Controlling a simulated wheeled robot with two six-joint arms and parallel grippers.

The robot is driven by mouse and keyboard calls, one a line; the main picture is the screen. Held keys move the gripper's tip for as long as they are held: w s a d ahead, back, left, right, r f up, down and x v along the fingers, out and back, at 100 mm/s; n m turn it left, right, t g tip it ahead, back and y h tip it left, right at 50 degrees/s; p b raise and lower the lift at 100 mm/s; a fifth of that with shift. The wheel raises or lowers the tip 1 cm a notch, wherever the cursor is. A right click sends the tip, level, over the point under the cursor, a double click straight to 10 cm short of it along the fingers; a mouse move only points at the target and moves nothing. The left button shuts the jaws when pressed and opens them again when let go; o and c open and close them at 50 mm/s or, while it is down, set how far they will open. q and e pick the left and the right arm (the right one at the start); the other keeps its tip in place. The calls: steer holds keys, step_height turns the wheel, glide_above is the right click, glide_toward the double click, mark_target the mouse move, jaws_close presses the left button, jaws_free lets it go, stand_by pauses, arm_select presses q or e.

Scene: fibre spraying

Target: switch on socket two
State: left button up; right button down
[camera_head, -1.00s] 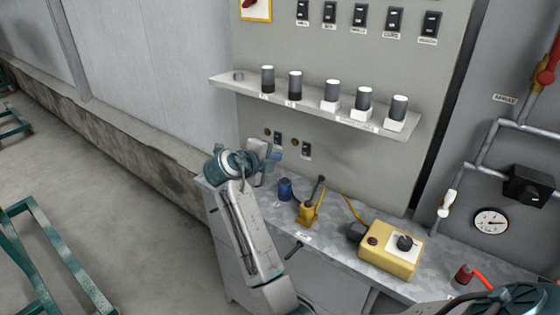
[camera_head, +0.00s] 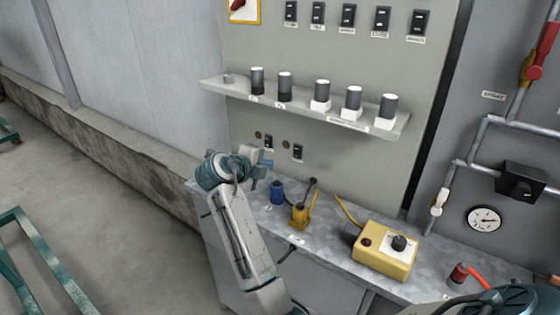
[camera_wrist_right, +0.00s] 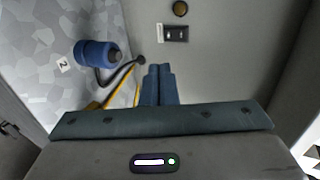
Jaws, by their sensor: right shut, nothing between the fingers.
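In the head view, two low socket-and-switch pairs sit on the grey panel: one with a black switch (camera_head: 268,140), and one to its right with a round brass socket (camera_head: 285,144) and a black switch (camera_head: 297,152). Their numbers are unreadable. My right gripper (camera_head: 267,163) is just below the left pair, shut and empty. In the right wrist view, its closed blue fingers (camera_wrist_right: 159,72) point toward the panel, below one dark switch (camera_wrist_right: 174,33) with a brass socket (camera_wrist_right: 180,8) above it. I cannot tell contact. My left gripper is not in view.
On the bench (camera_head: 340,262) stand a blue item (camera_head: 277,191), a yellow item with a dark lever (camera_head: 300,214) and a yellow control box (camera_head: 384,258). A shelf (camera_head: 300,106) with several dark cylinders juts out above the sockets. Pipes run at right.

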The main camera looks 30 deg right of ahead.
steer(key=p, duration=0.5)
glide_toward(296, 156)
steer(key=x, duration=0.5)
steer(key=shift+f, duration=0.25)
steer(key=shift+w+d+f+p, duration=0.25)
steer(key=shift+d+p, duration=0.15)
steer(key=shift+d, duration=0.15)
steer(key=b, duration=0.3)
steer(key=shift+w+d+f+h, duration=0.1)
steer(key=shift+d+f+h, duration=0.1)
steer(key=shift+h, duration=0.1)
steer(key=shift+r, duration=0.15)
steer(key=shift+r, duration=0.1)
